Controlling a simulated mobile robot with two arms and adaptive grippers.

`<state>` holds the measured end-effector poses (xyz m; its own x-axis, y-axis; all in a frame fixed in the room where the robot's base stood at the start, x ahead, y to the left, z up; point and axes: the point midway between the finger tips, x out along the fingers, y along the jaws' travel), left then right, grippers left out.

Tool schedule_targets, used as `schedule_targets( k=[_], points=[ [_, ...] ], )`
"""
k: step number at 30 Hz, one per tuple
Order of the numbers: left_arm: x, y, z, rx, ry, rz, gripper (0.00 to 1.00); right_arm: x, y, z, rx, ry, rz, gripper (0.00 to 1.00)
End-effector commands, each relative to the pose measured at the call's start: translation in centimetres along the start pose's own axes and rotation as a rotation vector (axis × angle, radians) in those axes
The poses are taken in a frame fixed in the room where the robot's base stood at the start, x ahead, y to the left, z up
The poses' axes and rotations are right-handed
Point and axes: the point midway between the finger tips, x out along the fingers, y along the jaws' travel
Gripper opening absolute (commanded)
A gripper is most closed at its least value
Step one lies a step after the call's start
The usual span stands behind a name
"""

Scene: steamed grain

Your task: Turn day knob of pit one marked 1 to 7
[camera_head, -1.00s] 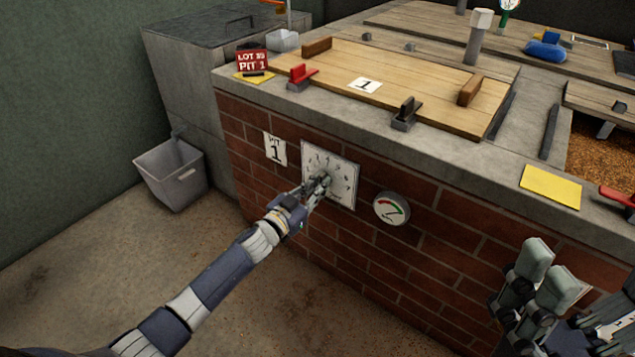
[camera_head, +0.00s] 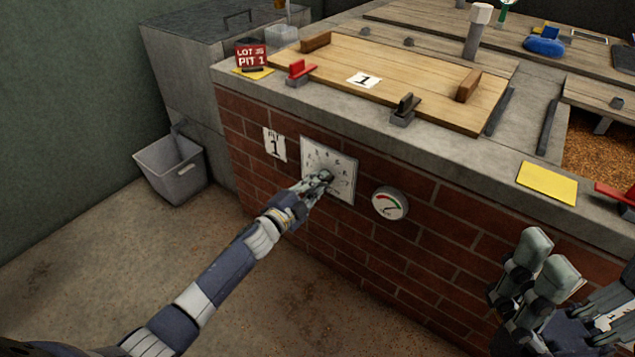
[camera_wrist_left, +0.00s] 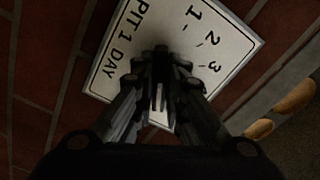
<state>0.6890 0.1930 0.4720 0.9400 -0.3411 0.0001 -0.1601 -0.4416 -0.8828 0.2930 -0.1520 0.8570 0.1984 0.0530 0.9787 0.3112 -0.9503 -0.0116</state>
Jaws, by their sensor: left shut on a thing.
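The white pit 1 day dial plate (camera_head: 346,166), with numbers around it, is on the brick front of the pit. My left gripper (camera_head: 325,177) reaches in to its middle and is shut on the day knob, which the fingers mostly hide. In the left wrist view the plate (camera_wrist_left: 237,45) shows "PIT 1 DAY" and the numbers 1, 2 and 3, tilted; the fingers (camera_wrist_left: 160,75) cover the rest. I cannot read where the knob points. My right gripper (camera_head: 545,264) is at the lower right, its fingers apart and empty.
A round gauge (camera_head: 389,203) sits right of the dial, and a pit 1 label (camera_head: 274,145) left of it. A wooden lid (camera_head: 400,83) with red and black clamps lies on top. A grey bin (camera_head: 171,169) stands on the floor at left.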

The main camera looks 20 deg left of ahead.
Motion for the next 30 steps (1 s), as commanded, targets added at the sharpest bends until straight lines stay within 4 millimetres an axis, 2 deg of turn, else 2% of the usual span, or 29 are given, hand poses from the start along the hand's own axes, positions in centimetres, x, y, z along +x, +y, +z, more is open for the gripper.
schedule_targets(
  k=[15, 30],
  points=[
    [-0.04, 0.31, 0.05, 0.393, 0.001, 0.002, 0.00, -0.82, 0.02, 0.16, -0.001, 0.001, 0.000, 0.90],
    [-0.05, 0.32, 0.04, 0.506, 0.001, 0.002, 0.00, -1.00, 0.04, 0.19, -0.001, 0.002, 0.000, 0.90]
  ],
)
